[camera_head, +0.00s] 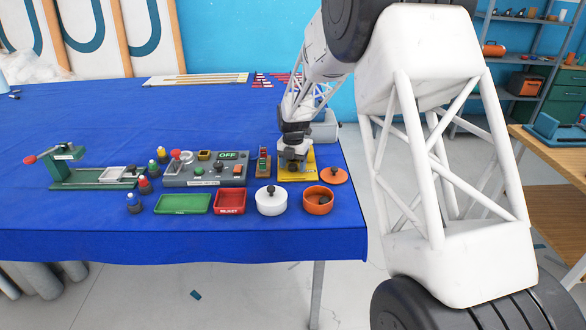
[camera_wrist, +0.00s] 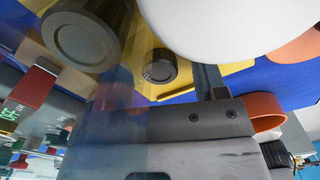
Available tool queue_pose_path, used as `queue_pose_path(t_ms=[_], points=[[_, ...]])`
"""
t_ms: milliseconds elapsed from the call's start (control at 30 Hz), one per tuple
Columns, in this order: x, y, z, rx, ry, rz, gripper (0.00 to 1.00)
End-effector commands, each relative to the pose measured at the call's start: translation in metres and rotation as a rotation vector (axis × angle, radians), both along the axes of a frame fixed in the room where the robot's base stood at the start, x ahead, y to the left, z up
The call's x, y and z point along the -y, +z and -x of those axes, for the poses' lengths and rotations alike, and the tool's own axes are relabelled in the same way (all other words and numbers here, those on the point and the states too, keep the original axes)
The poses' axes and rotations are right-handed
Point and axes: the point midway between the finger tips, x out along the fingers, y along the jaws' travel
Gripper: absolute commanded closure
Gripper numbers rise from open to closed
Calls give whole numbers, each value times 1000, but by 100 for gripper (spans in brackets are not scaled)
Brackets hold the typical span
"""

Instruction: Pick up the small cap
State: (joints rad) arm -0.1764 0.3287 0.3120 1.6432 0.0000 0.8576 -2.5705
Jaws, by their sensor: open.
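The small cap cannot be made out in the head view. A dark grey gripper part fills the lower wrist view, near the small cap; contact cannot be told.
A white lidded pot (camera_head: 271,202) and an orange pot (camera_head: 318,202) stand in front of the tray. An orange lid (camera_head: 333,176) lies to its right. A control panel (camera_head: 205,171), a red bin (camera_head: 229,202) and a green tray (camera_head: 182,204) are left. The blue table behind is mostly clear.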

Motion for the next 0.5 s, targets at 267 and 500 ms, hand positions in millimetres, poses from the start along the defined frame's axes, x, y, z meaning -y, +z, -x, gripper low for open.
queue_pose_path(t_ms=[267, 500], points=[[0, 0, 0, 0, 0, 0, 35], [0, 0, 0, 0, 0, 0, 47]])
